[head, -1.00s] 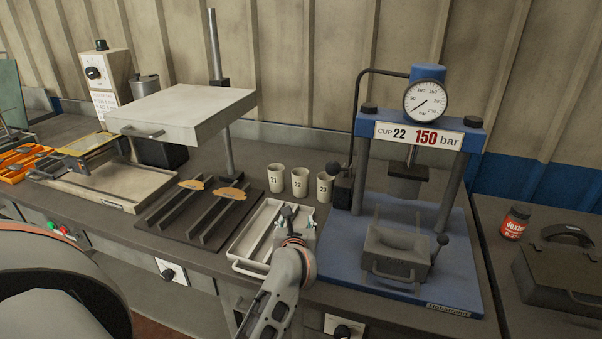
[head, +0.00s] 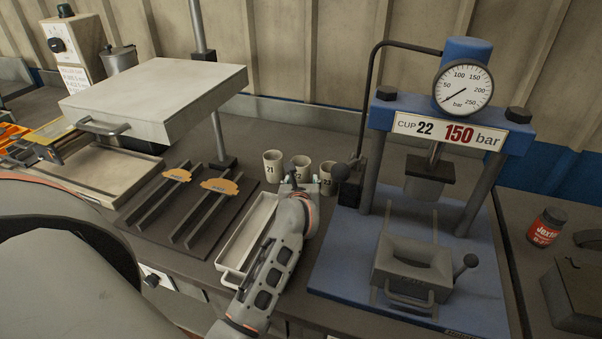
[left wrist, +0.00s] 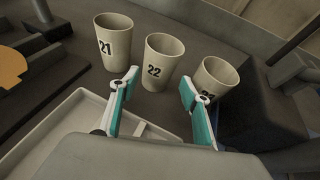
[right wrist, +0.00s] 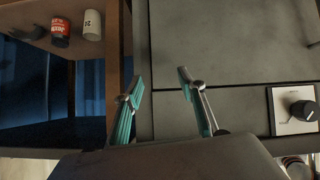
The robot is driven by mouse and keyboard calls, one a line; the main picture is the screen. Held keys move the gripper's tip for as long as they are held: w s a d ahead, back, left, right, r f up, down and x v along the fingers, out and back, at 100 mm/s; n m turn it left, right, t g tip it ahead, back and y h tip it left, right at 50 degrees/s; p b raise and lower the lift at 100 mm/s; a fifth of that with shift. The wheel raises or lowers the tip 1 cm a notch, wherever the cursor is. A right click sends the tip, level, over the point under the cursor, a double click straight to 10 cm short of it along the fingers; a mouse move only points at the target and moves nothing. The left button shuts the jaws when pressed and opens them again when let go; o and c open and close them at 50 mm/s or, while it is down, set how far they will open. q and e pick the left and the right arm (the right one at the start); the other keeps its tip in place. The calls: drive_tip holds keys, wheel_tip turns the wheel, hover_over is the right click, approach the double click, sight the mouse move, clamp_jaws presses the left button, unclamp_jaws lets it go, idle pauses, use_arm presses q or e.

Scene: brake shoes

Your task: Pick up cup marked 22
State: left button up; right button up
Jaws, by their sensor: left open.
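The cup marked 22 (left wrist: 160,62) is a cream, empty, upright cup between the cups marked 21 (left wrist: 115,42) and 23 (left wrist: 217,80). In the head view, cup 22 (head: 300,165) is partly behind my left gripper (head: 299,183). In the left wrist view my left gripper (left wrist: 158,90) is open, its teal fingers spread in front of cup 22 and not closed on it; the right finger is close to cup 23. My right gripper (right wrist: 160,85) is open and empty beside grey cabinet fronts, and does not show in the head view.
A white tray (head: 224,262) lies below my left arm. The blue press (head: 330,275) stands right of the cups, with a black ball-ended lever beside cup 23. A dark rack (head: 150,222) with orange-topped pieces is at the left.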

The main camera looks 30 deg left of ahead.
sight(301, 179)
use_arm(q)
drive_tip(key=x, duration=0.5)
drive_tip(key=shift+w+a+f, duration=0.1)
drive_tip(key=shift+a+f, duration=0.15)
drive_tip(key=shift+f, duration=0.05)
drive_tip(key=c, duration=1)
